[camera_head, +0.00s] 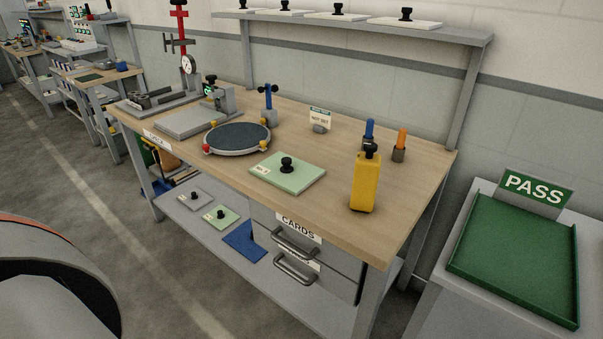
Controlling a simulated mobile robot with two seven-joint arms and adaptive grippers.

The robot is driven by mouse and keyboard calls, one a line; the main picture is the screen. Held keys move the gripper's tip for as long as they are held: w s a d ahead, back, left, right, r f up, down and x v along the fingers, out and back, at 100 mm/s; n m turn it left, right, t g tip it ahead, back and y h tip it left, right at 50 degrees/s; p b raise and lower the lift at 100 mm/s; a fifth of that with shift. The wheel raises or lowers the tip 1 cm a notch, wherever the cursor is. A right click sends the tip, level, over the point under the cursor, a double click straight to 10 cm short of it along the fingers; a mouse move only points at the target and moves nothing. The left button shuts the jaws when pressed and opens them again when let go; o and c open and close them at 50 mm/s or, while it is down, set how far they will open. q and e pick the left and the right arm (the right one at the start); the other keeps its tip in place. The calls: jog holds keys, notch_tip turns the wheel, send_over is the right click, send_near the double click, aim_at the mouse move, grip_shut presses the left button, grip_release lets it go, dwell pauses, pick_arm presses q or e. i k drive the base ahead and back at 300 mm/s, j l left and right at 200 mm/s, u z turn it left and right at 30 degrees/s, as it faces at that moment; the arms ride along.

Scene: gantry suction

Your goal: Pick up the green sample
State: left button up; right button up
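A light green square plate (303,180) with a black knob and a small white label lies flat on the wooden bench top, near its front edge. A smaller-looking light green plate (229,219) with a black knob lies on the lower shelf under the bench. I cannot tell from this view which one is the green sample. Neither of my grippers is in view.
Blue and orange handled tools stand behind the bottle. A green PASS tray (515,255) stands at right. Drawers sit below the bench.

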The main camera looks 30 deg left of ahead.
aim_at(291, 175)
jog(key=j+z, duration=0.15)
jog(key=j, duration=0.5)
jog(key=j+z, duration=0.15)
jog(key=j, duration=0.5)
jog(key=k+j+z, duration=0.15)
jog(key=j, duration=0.45)
jog(key=j+z, duration=0.2)
jog(key=j, duration=0.45)
jog(key=k, duration=0.05)
